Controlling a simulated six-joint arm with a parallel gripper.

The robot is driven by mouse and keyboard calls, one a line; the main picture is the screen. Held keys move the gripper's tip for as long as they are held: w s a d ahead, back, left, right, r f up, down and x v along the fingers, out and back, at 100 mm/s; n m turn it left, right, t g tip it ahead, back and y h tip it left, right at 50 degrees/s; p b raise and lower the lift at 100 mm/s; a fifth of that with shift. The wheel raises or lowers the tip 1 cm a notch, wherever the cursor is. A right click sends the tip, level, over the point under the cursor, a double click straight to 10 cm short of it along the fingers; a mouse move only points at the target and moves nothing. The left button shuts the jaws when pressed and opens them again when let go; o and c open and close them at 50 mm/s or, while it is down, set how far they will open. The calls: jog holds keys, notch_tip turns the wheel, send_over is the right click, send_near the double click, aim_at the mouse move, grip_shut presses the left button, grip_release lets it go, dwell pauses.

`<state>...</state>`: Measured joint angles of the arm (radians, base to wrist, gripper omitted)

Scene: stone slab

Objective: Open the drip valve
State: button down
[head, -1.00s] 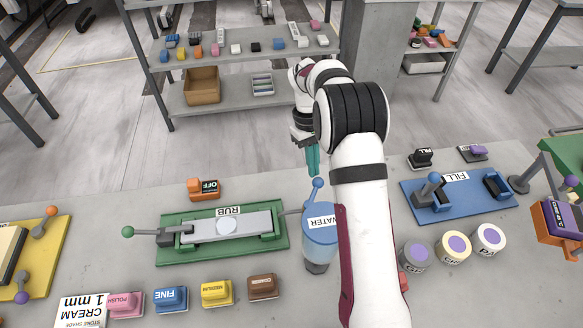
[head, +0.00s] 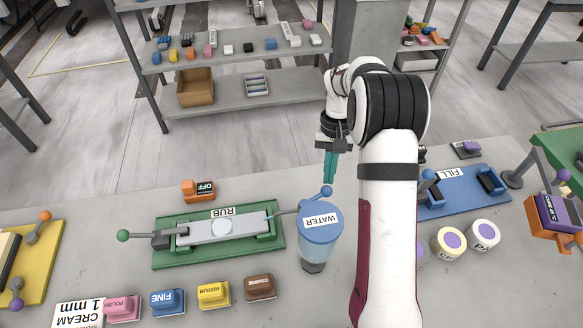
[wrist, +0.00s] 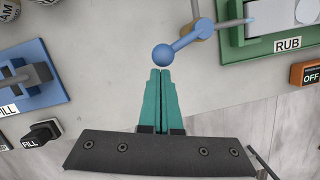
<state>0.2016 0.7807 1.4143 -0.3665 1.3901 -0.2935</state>
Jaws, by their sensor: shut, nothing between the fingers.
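The blue water container (head: 320,236), labelled WATER, stands at the right end of the green RUB fixture (head: 165,256). A blue ball-ended valve lever (head: 327,191) sticks up at its far side, and a thin grey spout reaches left toward the RUB slab (head: 222,227). In the wrist view the lever's blue ball (wrist: 163,55) lies just ahead of the fingertips, with its arm running up and right. My gripper (head: 330,181) is shut and empty, its teal fingers pointing down beside the ball. In the wrist view the closed fingertips (wrist: 160,70) sit very near the ball; contact is unclear.
An orange OFF switch (head: 198,190) stands behind the RUB fixture. Coloured blocks (head: 214,294) line the front. The blue FILL fixture (head: 462,190) and labelled pots (head: 449,244) stand right of my arm, which partly hides them.

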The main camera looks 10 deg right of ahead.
jog(key=shift+a, duration=0.15)
jog(key=shift+s+a, duration=0.3)
jog(key=shift+a, duration=0.3)
jog(key=shift+w, duration=0.1)
jog(key=w+d+r, duration=0.3)
jog(key=w+r, duration=0.2)
jog(key=r, duration=0.5)
jog(key=shift+w+r, duration=0.15)
jog(key=shift+r, duration=0.1)
